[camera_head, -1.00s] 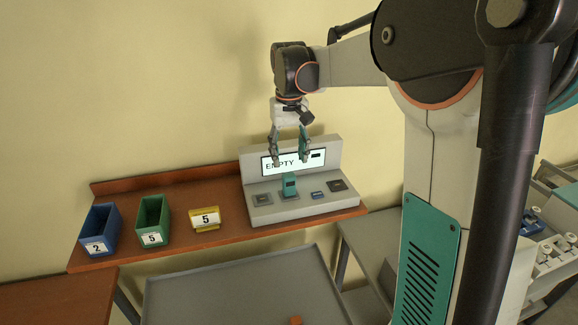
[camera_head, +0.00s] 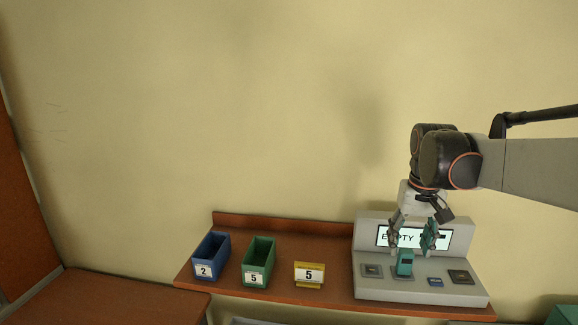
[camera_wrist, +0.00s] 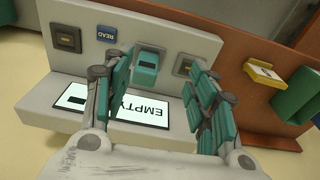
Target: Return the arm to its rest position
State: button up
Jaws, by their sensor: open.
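My gripper (camera_head: 414,236) hangs from my arm, pointing down, over the grey console (camera_head: 420,291) on the wooden shelf. Its two fingers are apart with nothing held between them. A teal block-like part (camera_head: 405,264) stands on the console below the fingertips. In the wrist view, my gripper (camera_wrist: 168,75) is spread open, and the teal part (camera_wrist: 148,68) shows beyond and between the fingers. The console's screen (camera_head: 390,237) reads "EMPTY" and is partly hidden by the fingers.
On the shelf (camera_head: 220,285) left of the console are a blue bin (camera_head: 211,256) marked 2, a green bin (camera_head: 258,262) marked 5 and a yellow holder (camera_head: 309,274) marked 5. A blue READ button (camera_wrist: 106,33) is on the console. The wall above is clear.

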jog(key=s+a+f+n+t+b, duration=0.1)
jog(key=s+a+f+t+b, duration=0.2)
jog(key=s+f+b, duration=0.6)
jog(key=s+a+f+n+t+b, duration=0.1)
jog(key=s+a+f+t+b, duration=0.1)
jog(key=s+a+f+b, duration=0.4)
jog(key=s+f+b, duration=0.2)
jog(key=s+f, duration=0.3)
jog(key=f, duration=0.4)
jog(key=shift+a+f+t+b, duration=0.15)
jog(key=shift+a+t+b, duration=0.2)
jog(key=shift+t+b, duration=0.05)
